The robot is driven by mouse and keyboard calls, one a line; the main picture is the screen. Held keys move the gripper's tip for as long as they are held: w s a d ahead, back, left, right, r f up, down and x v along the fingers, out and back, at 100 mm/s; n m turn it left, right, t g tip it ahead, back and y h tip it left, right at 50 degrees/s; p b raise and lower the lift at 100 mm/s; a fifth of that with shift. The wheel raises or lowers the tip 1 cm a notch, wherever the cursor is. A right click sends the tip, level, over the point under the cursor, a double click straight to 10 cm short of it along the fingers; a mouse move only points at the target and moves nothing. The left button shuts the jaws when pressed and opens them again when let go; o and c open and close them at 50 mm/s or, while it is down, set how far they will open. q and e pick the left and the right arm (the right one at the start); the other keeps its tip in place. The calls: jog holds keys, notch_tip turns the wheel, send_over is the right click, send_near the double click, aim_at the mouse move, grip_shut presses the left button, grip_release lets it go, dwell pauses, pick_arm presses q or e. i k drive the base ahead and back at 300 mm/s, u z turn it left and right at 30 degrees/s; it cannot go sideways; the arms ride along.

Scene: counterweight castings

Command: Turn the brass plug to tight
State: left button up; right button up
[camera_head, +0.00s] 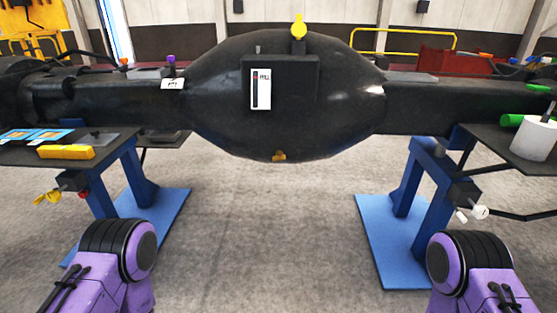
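A large black axle-shaped casting (215,110) spans the view, with a bulging middle. A small brass-coloured plug (279,155) sits low on the front of the bulge, near its bottom edge. It is too small to tell how tight it is. A yellow fitting (298,28) stands on top of the bulge. A white label with a dark vertical bar (261,89) is on a black block on the front. Only purple links of my two arms show at the bottom left and bottom right. Neither gripper is in view, and nothing of mine touches the plug.
Blue stands (140,175) and (407,185) hold the casting on both sides. A left shelf carries a yellow block (66,152); a right shelf carries a white cylinder (534,138). A yellow-handled fitting (47,197) and a white knob (479,212) hang below. The floor between the stands is clear.

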aim_at(280, 155)
jog(key=k, duration=0.65)
jog(key=z, duration=0.75)
jog(key=i, duration=1.75)
jog(key=u, duration=0.3)
